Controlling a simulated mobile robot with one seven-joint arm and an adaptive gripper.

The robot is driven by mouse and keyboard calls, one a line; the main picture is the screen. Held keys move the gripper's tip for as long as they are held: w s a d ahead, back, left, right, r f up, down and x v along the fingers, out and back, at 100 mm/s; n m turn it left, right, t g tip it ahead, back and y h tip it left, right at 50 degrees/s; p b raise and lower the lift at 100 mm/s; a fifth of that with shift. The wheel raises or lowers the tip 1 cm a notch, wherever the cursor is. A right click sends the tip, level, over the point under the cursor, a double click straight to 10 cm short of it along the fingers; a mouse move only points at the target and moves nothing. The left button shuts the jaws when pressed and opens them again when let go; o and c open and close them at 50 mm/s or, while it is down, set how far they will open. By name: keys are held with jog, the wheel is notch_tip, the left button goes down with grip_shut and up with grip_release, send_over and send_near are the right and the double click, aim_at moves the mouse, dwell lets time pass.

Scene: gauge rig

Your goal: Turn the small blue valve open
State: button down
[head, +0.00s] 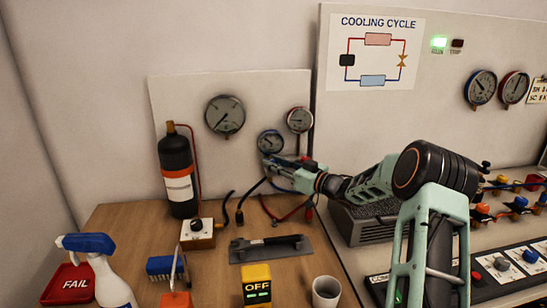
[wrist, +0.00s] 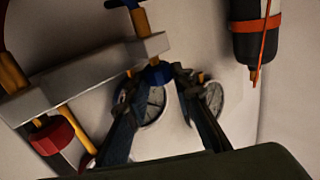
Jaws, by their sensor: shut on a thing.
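In the wrist view, the small blue valve (wrist: 156,74) is a blue knob on a brass stem at the edge of a grey manifold bar (wrist: 75,78). My gripper (wrist: 155,82) has one finger on each side of this knob and is shut on it. In the head view, my gripper (head: 272,161) reaches left to the manifold below two small gauges, a blue-rimmed one (head: 270,142) and a red-rimmed one (head: 299,120). There the gripper and arm hide the knob. How far the valve is turned cannot be told.
A red knob (wrist: 50,135) sits on the same manifold. A black cylinder (head: 175,168) stands to the left, and hoses hang below the manifold. A spray bottle (head: 100,272), an OFF block (head: 257,285) and a cup (head: 326,292) stand along the front of the bench.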

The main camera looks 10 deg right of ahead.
jog(key=shift+w+d+n+g+y+p, duration=0.15)
jog(key=shift+n+g+y+p, duration=0.25)
jog(key=shift+n+g+y, duration=1.1)
jog(key=shift+g+y, duration=0.1)
jog(key=shift+g, duration=0.1)
jog(key=shift+w+r+n+g+y, duration=0.1)
jog(key=shift+n+g+y, duration=0.35)
jog(key=shift+g, duration=0.25)
jog(key=c, duration=1.7)
grip_release()
jog(key=shift+o, duration=0.2)
notch_tip(320, 180, up, 10)
